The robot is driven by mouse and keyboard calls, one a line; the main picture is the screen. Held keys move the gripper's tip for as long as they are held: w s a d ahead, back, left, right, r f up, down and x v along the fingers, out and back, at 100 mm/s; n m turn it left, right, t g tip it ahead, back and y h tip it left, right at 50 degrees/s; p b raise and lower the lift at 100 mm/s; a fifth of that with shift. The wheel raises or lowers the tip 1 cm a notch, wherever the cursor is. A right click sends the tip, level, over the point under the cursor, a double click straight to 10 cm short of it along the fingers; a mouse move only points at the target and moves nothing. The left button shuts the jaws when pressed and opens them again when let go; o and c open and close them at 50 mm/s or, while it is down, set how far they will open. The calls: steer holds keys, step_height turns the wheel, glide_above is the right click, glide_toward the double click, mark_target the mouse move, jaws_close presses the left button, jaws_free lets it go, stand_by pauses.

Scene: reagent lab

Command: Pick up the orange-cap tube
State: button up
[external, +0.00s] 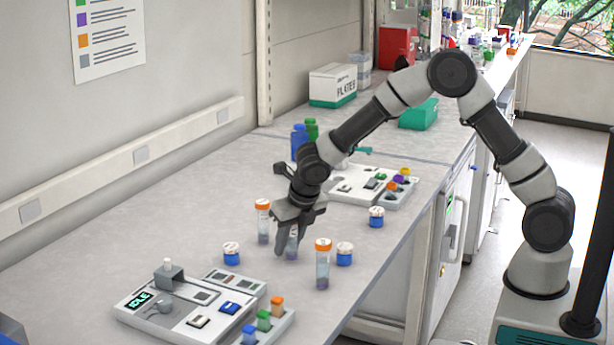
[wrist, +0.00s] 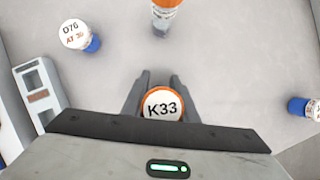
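An orange-rimmed cap marked K33 (wrist: 161,104) lies between the two fingers of my gripper (wrist: 160,80) in the wrist view. In the external view my gripper (external: 288,243) points down around this clear tube (external: 293,246), whose cap is hidden by the gripper. The cap covers part of the fingers, so I cannot tell whether they press on the tube. A second orange-cap tube (external: 263,222) stands just left of my gripper, and a third (external: 323,265) stands to its right. One orange-cap tube (wrist: 163,14) shows at the top of the wrist view.
White-topped blue jars stand nearby: one at left (external: 231,254), one beside the right tube (external: 344,254), one farther back (external: 376,218). A grey device (external: 180,308) sits at front left. Another device (external: 352,184) lies behind my gripper.

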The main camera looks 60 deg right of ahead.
steer(key=shift+r, duration=0.15)
steer(key=shift+c, duration=0.2)
step_height(320, 180, up, 15)
steer(key=shift+r+p, duration=0.2)
steer(key=shift+p, duration=0.7)
steer(key=w+d+n+p, duration=0.2)
steer(key=w+d+p, duration=0.3)
steer(key=w+d, duration=0.7)
steer(key=shift+y, duration=0.4)
steer(key=f, duration=0.3)
steer(key=s+d+f, duration=0.1)
steer(key=f, duration=0.3)
steer(key=s+f, duration=0.1)
steer(key=f, duration=0.3)
steer(key=shift+d+f+b, duration=0.1)
steer(key=shift+d+b, duration=0.25)
steer(key=shift+f, duration=2.1)
